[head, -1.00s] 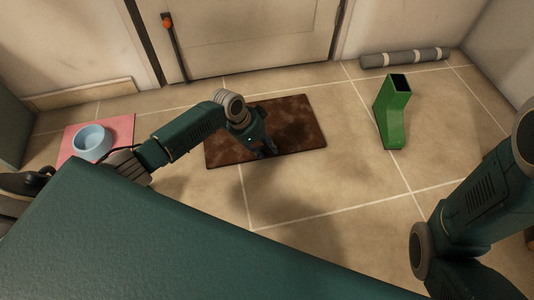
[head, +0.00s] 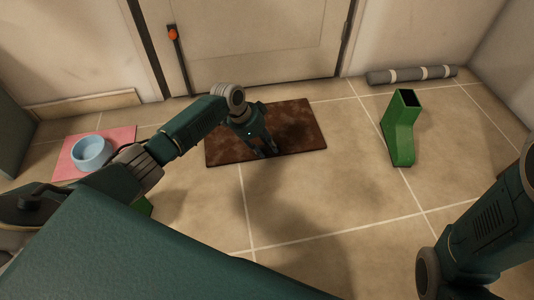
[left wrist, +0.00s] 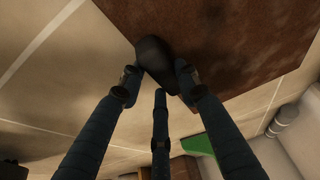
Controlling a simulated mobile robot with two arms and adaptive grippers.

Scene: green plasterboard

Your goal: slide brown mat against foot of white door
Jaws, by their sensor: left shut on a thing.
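The brown mat (head: 295,128) lies flat on the tiled floor in front of the white door (head: 260,45), with a narrow strip of bare tile between its far edge and the door's foot.
A green boot-shaped object (head: 402,130) stands right of the mat. A blue bowl (head: 92,151) sits on a pink mat (head: 122,137) at the left.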

